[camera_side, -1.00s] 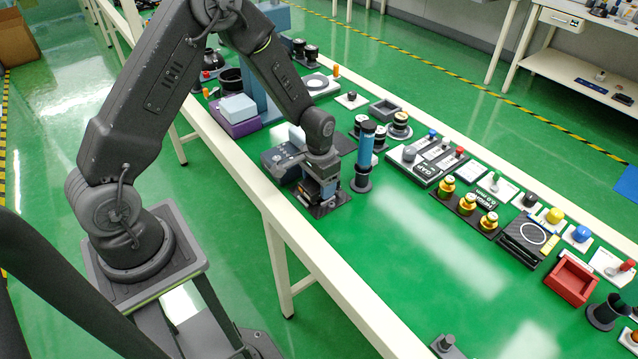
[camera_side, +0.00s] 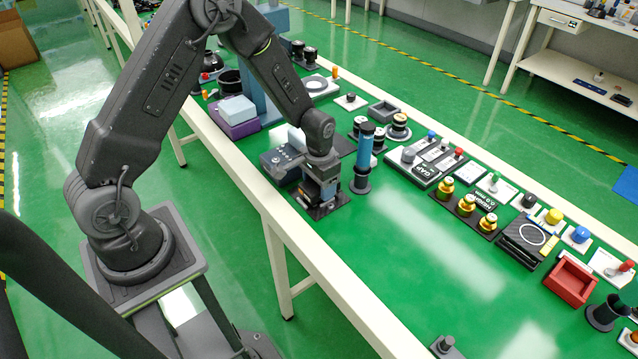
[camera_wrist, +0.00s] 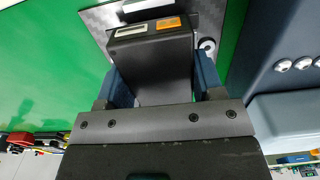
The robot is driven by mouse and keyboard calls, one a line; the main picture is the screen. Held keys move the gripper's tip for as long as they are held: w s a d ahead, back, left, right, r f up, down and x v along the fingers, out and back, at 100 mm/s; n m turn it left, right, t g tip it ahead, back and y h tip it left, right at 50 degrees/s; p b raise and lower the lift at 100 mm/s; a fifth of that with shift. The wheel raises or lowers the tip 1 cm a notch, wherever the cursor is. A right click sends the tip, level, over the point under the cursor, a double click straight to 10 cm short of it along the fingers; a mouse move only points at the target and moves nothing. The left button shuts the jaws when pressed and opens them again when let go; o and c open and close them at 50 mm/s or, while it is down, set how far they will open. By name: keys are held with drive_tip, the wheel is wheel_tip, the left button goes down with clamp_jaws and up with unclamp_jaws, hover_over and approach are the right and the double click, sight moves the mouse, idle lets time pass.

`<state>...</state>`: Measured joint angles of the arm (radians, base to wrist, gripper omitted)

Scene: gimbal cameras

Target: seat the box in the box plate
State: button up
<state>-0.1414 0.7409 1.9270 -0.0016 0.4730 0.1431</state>
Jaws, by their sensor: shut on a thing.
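The box plate (camera_wrist: 97,17) is a dark grey patterned sheet beneath and beyond the box. In the side view my gripper (camera_side: 325,188) points down low over the box plate (camera_side: 337,203); the box is mostly hidden there by the fingers. I cannot tell whether the box is fully down on the plate.
A blue cylinder on a dark stand (camera_side: 364,150) stands close right of my gripper. A dark grey unit (camera_side: 280,160) is close on the left. Several fixtures line the far side of the bench.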

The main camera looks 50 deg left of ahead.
sight(311, 190)
drive_tip(key=shift+f, duration=0.4)
idle(0.6)
drive_tip(key=shift+r, duration=0.15)
drive_tip(key=shift+r, duration=0.45)
drive_tip(key=s+r, duration=0.1)
drive_tip(key=r, duration=0.1)
drive_tip(key=s+r, duration=0.1)
drive_tip(key=r, duration=0.2)
drive_tip(key=s+d+r, duration=0.1)
drive_tip(key=r, duration=0.1)
drive_tip(key=shift+r, duration=0.2)
